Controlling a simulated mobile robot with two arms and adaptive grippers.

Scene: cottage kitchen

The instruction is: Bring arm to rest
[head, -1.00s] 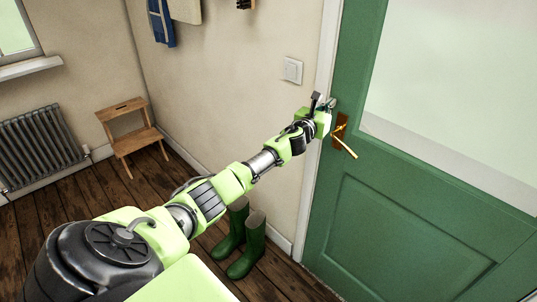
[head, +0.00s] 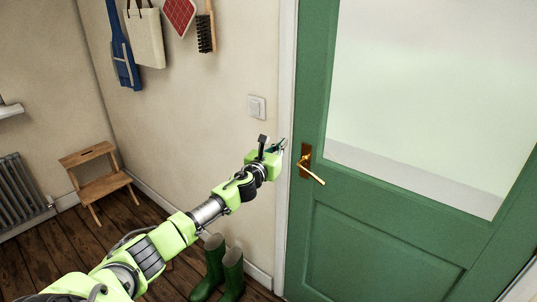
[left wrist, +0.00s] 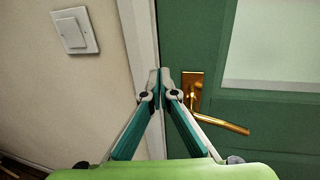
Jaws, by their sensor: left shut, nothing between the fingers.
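My left arm reaches from the lower left toward the green door (head: 375,237). My left gripper (head: 282,146) is shut and empty, close to the white door frame, just left of the brass door handle (head: 313,175). In the left wrist view the tips of my left gripper (left wrist: 160,76) meet in front of the door's frame edge. The handle (left wrist: 220,124) is to their right, its lever pointing right and slightly down, apart from the fingers. My right gripper is not in view.
A light switch (head: 256,107) is on the wall left of the frame. Green boots (head: 232,272) stand on the floor below my arm. A wooden step stool (head: 95,186) and a radiator (head: 17,195) are further left. A bag (head: 145,38) and brush (head: 205,33) hang above.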

